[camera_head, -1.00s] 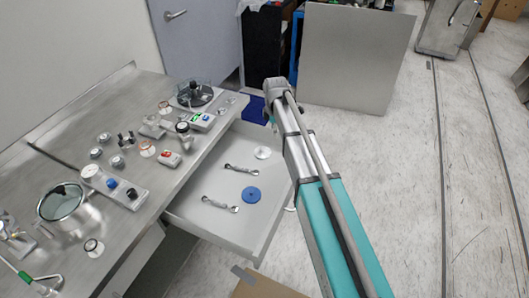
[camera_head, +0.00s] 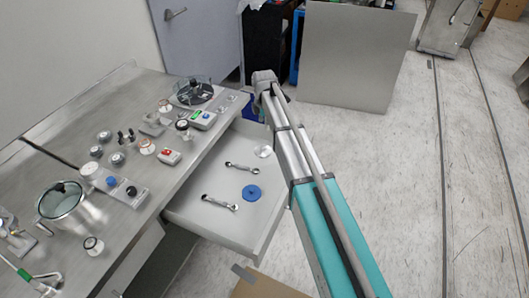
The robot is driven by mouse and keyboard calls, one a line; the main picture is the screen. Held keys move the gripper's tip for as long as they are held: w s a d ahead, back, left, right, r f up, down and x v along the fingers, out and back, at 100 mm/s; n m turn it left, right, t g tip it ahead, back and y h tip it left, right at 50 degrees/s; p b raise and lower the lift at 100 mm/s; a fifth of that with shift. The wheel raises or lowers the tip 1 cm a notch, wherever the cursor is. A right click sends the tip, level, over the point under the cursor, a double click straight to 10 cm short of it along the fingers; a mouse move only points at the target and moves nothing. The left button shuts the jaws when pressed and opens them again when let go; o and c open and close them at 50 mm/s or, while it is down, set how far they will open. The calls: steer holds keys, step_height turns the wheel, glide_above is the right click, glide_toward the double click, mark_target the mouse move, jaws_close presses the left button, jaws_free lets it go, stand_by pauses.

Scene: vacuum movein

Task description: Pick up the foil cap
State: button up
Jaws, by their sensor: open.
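A small pale silvery round piece (camera_head: 264,151), which looks like the foil cap, lies in the open drawer (camera_head: 215,222) near its far right end. My arm runs up from the bottom right, just right of the drawer, and the upper arm partly crosses the drawer's right edge. The arm's far joint stands above and beyond the silvery piece in the picture. My gripper itself does not show; it is hidden behind or beyond that joint. Nothing is seen touching the silvery piece.
The drawer also holds two wrenches (camera_head: 220,202) and a blue disc (camera_head: 251,192). The steel bench (camera_head: 65,130) on the left carries a glass-lidded pot (camera_head: 62,201), gauges and valves. A metal panel (camera_head: 355,60) stands behind. The floor at right is clear.

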steer(key=b, duration=0.7)
glide_above(263, 147)
steer(key=shift+w+d+f, duration=0.1)
steer(key=shift+w+f, duration=0.05)
steer(key=shift+f, duration=1.8)
steer(key=shift+w+d+f, duration=0.1)
steer(key=shift+f, duration=1.85)
steer(key=shift+f, duration=0.1)
steer(key=f+b, duration=0.3)
steer(key=b, duration=0.1)
steer(key=shift+s+a+f, duration=0.2)
steer(key=shift+s+a, duration=0.05)
steer(key=shift+s, duration=0.1)
steer(key=shift+f+b, duration=0.8)
steer(key=shift+c, duration=0.3)
steer(key=c, duration=0.8)
